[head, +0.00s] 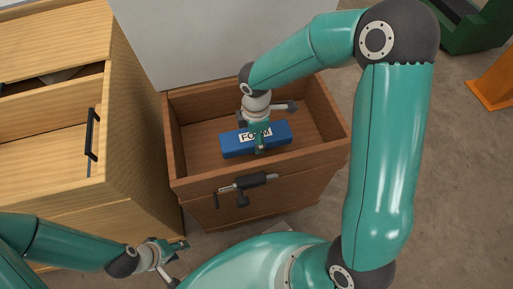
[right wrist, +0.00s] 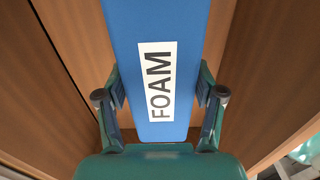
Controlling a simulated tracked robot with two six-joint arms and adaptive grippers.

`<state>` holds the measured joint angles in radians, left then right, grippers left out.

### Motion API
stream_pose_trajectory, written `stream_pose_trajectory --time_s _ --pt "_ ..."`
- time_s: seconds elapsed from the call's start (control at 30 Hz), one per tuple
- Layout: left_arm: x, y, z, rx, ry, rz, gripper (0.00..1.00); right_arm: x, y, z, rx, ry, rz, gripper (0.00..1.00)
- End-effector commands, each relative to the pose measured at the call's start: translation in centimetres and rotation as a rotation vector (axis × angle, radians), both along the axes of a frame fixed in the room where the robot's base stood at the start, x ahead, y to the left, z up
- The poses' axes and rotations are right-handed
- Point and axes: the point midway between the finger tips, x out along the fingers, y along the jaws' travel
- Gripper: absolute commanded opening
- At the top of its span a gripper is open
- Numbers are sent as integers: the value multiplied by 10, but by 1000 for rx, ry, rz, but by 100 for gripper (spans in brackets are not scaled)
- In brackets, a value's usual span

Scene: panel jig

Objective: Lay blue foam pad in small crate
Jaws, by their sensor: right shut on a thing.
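The blue foam pad (head: 274,134) is a flat blue block with a white FOAM label. It is inside the open brown wooden box (head: 175,150), which looks like the small crate. I cannot tell if the pad touches the bottom. My right gripper (head: 260,143) reaches down into the box and is shut on the pad across its width. In the right wrist view the gripper's fingers (right wrist: 160,90) are on both sides of the pad (right wrist: 187,25). My left gripper (head: 180,262) is open and empty, low in the head view, outside the box.
A light wooden cabinet (head: 140,140) with a partly open drawer and black handle stands left of the box. The box's front has a dark latch (head: 245,184). A grey panel (head: 200,40) rises behind it. Green and orange objects (head: 493,82) stand at the far right; floor between is clear.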

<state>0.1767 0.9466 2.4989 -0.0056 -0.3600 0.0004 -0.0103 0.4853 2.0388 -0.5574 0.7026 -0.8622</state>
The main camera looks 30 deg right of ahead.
Motion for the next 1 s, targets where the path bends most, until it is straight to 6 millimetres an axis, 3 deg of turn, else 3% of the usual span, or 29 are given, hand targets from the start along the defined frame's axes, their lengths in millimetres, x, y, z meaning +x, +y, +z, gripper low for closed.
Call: stream_pose_trajectory --time_s 0.23,0.5,0.87,0.9,1.0 --pt "0 0 -7 0 0 0 40 0 0 -19 0 0 -1 33" --pt "0 0 -21 0 0 0 40 0 0 -53 0 0 1 33" --pt "0 0 -23 0 0 0 40 1 1 -56 0 -1 1 33" --pt "0 0 -22 0 0 0 40 1 1 -55 0 -1 1 73" --pt "0 0 -22 0 0 0 40 1 1 -55 0 -1 1 89"
